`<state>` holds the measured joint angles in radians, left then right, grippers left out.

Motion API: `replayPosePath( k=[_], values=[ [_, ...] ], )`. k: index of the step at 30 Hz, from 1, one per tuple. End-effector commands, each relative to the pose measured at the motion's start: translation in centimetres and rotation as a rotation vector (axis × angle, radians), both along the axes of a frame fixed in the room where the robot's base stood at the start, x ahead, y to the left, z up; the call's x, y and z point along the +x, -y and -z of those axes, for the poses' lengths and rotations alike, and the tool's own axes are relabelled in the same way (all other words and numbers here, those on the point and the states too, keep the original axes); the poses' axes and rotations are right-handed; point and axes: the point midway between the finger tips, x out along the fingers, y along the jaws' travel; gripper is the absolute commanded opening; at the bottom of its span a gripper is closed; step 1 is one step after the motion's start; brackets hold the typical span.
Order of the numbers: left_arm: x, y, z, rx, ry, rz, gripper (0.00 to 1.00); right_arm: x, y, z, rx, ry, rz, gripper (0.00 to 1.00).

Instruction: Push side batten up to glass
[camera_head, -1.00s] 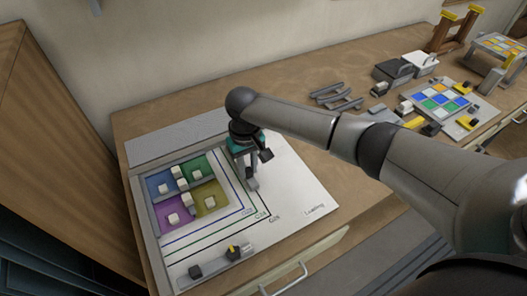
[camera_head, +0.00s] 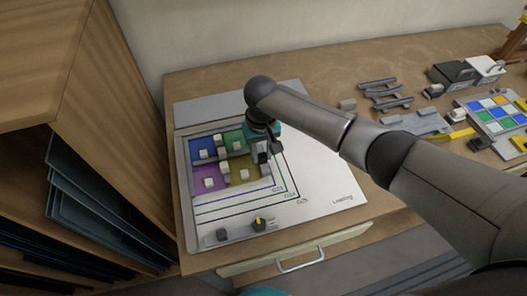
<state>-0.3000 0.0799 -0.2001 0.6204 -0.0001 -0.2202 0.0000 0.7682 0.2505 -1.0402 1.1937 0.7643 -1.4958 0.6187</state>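The glass panel is in four colours: blue (camera_head: 203,150), green (camera_head: 233,140), purple (camera_head: 208,179) and yellow-olive (camera_head: 243,169). It lies on a white board (camera_head: 325,170) with printed outlines, and small pale blocks sit on it. My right gripper (camera_head: 264,156) points down at the panel's right edge. A grey piece, possibly the side batten, is at its fingers, but I cannot tell whether they grip it. A grey batten with a dark knob and a yellow-topped knob (camera_head: 238,232) lies along the board's front edge. My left gripper is not in view.
A wooden rack with dark sheets (camera_head: 85,190) stands at the left. Grey strips (camera_head: 385,93), a dark box (camera_head: 452,74) and a second coloured panel (camera_head: 497,115) lie to the right. A drawer handle (camera_head: 301,262) juts out in front. The board's right part is clear.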

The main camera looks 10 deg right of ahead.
Motion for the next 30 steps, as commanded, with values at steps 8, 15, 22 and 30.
replayPosePath(
  k=[8, 15, 22, 30],
  values=[
    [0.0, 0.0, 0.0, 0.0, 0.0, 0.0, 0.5, 0.0, 0.0, 0.0, -0.001, -0.001, -0.001, 0.57],
    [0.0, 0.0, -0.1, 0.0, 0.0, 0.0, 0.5, 0.0, 0.1, -0.3, -0.002, -0.001, 0.0, 0.57],
    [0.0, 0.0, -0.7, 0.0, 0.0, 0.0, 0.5, 0.1, 0.0, -3.9, 0.001, 0.003, -0.002, 0.57],
    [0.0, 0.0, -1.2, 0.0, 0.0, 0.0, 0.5, 0.1, 0.0, -10.5, 0.001, 0.004, -0.002, 0.57]
  ],
)
